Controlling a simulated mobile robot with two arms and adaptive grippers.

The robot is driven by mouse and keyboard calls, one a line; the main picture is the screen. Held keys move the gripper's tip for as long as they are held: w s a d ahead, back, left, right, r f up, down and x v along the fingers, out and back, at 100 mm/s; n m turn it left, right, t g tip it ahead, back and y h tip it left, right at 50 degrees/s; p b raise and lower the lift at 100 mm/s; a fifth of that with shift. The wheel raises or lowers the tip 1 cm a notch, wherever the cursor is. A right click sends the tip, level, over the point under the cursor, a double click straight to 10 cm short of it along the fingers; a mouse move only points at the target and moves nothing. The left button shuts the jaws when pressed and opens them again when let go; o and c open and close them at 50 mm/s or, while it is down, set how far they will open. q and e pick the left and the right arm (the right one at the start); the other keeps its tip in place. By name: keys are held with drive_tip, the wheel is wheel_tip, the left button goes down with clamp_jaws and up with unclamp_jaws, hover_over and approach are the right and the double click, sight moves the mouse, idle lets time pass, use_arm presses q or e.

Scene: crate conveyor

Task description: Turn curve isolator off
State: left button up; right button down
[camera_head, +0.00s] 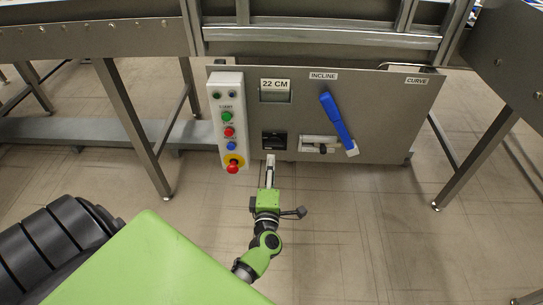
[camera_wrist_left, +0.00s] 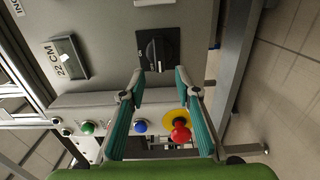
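The black rotary isolator switch (camera_head: 274,140) is on the lower part of the grey panel (camera_head: 390,120), right of the button box. In the left wrist view the switch (camera_wrist_left: 158,49) shows a raised dark knob on a square black plate. My left gripper (camera_head: 270,161) is just in front of and below the switch. In the left wrist view the left gripper (camera_wrist_left: 160,72) has its two fingers apart, one on each side of the knob's lower end; contact cannot be told. The "CURVE" label (camera_head: 416,81) is at the panel's upper right. My right gripper is not in view.
A button box (camera_head: 228,115) with green, red and blue buttons and a red emergency stop (camera_head: 233,169) stands close left of the switch. A blue-handled lever (camera_head: 337,120) and a latch (camera_head: 318,145) are to the right. Conveyor legs (camera_head: 130,120) stand left; floor below is clear.

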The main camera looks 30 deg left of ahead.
use_arm(q)
drive_tip(key=v, duration=0.5)
idle(0.6)
